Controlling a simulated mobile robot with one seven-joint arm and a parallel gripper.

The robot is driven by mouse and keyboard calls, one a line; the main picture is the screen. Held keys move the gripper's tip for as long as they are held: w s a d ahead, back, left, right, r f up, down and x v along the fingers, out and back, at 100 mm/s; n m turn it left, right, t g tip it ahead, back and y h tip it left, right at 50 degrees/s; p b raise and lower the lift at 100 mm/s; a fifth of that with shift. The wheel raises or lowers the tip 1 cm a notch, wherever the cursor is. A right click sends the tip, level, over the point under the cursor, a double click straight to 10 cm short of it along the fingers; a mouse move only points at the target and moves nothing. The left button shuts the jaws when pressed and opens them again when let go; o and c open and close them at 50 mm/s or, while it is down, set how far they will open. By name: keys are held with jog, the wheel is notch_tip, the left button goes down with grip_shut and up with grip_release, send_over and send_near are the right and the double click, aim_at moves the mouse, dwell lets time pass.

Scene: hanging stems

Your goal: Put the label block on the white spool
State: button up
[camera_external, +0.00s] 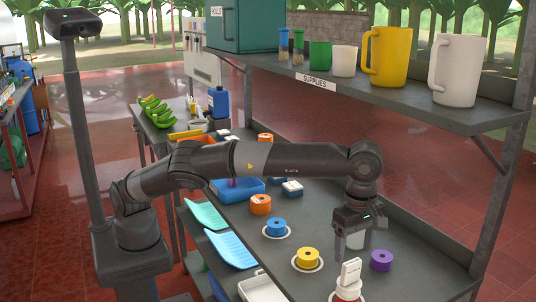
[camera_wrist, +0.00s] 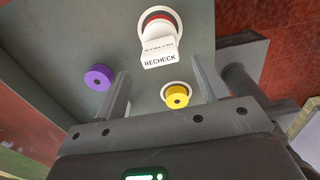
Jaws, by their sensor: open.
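The label block (camera_external: 350,272) is white and upright at the bottom of the external view, above a red-and-white round piece (camera_external: 347,295). In the wrist view the block (camera_wrist: 159,53) reads "RECHECK", ahead of the fingertips, with a dark and red round piece (camera_wrist: 160,17) behind it. My gripper (camera_external: 352,246) points down over the bench, behind the block in the external view. Its fingers (camera_wrist: 160,70) are apart, with nothing seen held. A white round thing (camera_external: 355,240), perhaps the white spool, shows partly between or behind the fingers; I cannot tell which. It is not identifiable in the wrist view.
A purple spool (camera_external: 381,260) stands right of my gripper. A yellow spool (camera_external: 307,258) and a blue spool (camera_external: 277,227) stand left, with an orange spool (camera_external: 260,204) farther back. A shelf (camera_external: 400,98) with mugs overhangs the bench's back. A white tray (camera_external: 264,288) lies at front left.

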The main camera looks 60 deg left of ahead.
aim_at(353, 262)
notch_tip(353, 262, up, 4)
jog(key=shift+f, duration=0.2)
jog(key=shift+r, duration=0.65)
